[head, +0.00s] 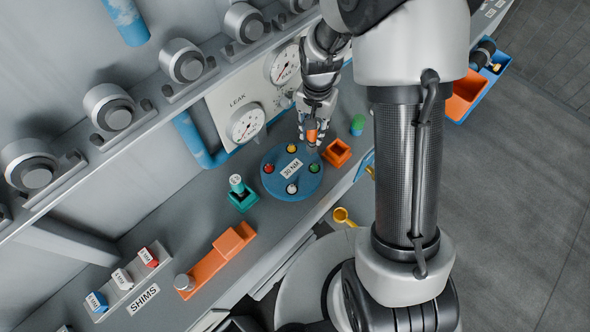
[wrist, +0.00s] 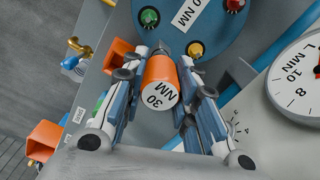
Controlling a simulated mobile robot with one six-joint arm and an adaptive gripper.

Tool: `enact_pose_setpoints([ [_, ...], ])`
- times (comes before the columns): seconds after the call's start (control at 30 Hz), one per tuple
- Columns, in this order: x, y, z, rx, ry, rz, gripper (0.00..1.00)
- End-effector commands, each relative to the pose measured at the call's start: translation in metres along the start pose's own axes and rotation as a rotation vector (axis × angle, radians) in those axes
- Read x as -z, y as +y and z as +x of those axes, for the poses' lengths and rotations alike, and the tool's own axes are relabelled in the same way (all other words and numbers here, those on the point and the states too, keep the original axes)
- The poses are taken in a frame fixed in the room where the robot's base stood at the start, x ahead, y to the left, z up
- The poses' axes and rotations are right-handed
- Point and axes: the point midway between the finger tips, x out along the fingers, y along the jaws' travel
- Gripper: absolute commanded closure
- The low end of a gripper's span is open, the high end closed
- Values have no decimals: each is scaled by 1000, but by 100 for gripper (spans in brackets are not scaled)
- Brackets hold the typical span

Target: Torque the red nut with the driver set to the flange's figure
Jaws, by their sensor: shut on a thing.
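The flange (head: 277,180) is a blue disc labelled 30 NM on the grey bench. The red nut (head: 268,168) is on its left side in the head view and at the upper right in the wrist view (wrist: 235,5). Yellow (head: 292,148), green (head: 314,168) and white (head: 292,188) nuts sit around the label. My gripper (wrist: 158,85) is shut on an orange driver (wrist: 160,75) whose end reads 30 NM. In the head view the driver (head: 312,134) is near the flange's far edge, apart from the red nut. Its tip's height above the flange is unclear.
An orange square holder (head: 337,152) stands right of the flange; a green cylinder (head: 358,125) is behind it. A teal holder (head: 243,199) with a driver stands to the left. LEAK gauge (head: 246,124) and blue pipe (head: 190,140) are behind. An orange block (head: 220,257) and SHIMS rack lie left.

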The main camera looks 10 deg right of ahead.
Motion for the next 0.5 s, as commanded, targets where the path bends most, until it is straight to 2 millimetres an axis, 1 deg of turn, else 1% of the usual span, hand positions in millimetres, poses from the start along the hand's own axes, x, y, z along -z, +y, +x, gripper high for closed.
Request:
enact_pose_setpoints([
  [0.03,-9,-10,-6,1,1,13,100],
  [0.1,-21,-22,-11,0,0,42,100],
  [0.5,-85,-87,-37,0,0,205,100],
])
